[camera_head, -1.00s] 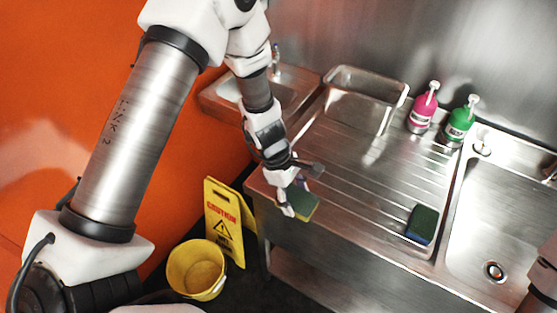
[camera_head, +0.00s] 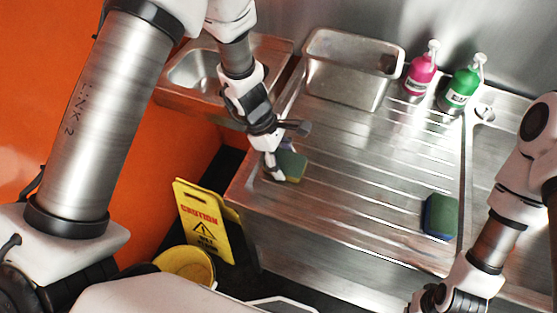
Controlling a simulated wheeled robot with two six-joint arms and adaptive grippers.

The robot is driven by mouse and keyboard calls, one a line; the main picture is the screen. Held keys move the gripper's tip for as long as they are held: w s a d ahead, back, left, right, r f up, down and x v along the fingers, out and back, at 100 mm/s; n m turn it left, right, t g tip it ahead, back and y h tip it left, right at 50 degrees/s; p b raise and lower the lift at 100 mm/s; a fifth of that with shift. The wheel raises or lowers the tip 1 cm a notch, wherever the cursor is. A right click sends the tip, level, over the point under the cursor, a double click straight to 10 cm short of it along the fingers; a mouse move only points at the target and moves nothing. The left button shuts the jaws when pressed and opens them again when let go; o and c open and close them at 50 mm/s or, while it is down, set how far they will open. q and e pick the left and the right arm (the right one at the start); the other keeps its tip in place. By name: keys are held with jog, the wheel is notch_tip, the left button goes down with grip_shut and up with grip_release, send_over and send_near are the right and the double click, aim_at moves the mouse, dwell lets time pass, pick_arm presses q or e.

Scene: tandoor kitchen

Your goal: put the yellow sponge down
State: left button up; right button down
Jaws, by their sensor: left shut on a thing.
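The yellow sponge (camera_head: 293,165), with a green top face, is at the left end of the ribbed steel drainboard (camera_head: 350,185). My left gripper (camera_head: 274,164) is shut on its left side. I cannot tell whether the sponge touches the drainboard. My right arm comes in at the right, and its gripper end (camera_head: 440,299) is cut off by the bottom edge, with the fingers hidden.
A blue sponge (camera_head: 440,217) with a green top lies at the drainboard's right. A steel pan (camera_head: 352,70), a pink bottle (camera_head: 420,72) and a green bottle (camera_head: 461,87) stand at the back. A caution sign (camera_head: 203,222) and yellow bucket (camera_head: 186,264) are on the floor.

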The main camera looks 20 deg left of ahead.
pick_arm(q)
jog(key=shift+s+d+r, duration=0.1)
jog(key=shift+s+d, duration=0.05)
jog(key=shift+d, duration=0.1)
jog(key=shift+d+f+b, duration=0.1)
jog(key=shift+f+b, duration=0.1)
jog(key=shift+b, duration=0.1)
jog(key=o, duration=1.4)
jog(key=shift+r, duration=0.1)
jog(key=shift+o, duration=0.3)
jog(key=shift+a, duration=0.2)
pick_arm(e)
jog(key=shift+d+f, duration=0.1)
jog(key=shift+d, duration=0.1)
jog(key=shift+s, duration=0.1)
pick_arm(q)
jog(key=shift+d+r+p, duration=0.1)
jog(key=shift+r+p, duration=0.3)
jog(key=shift+p, duration=0.05)
jog(key=p+v, duration=0.1)
jog(key=v, duration=1)
jog(key=shift+a+r, duration=0.2)
jog(key=shift+r, duration=0.05)
pick_arm(e)
notch_tip(320, 180, up, 2)
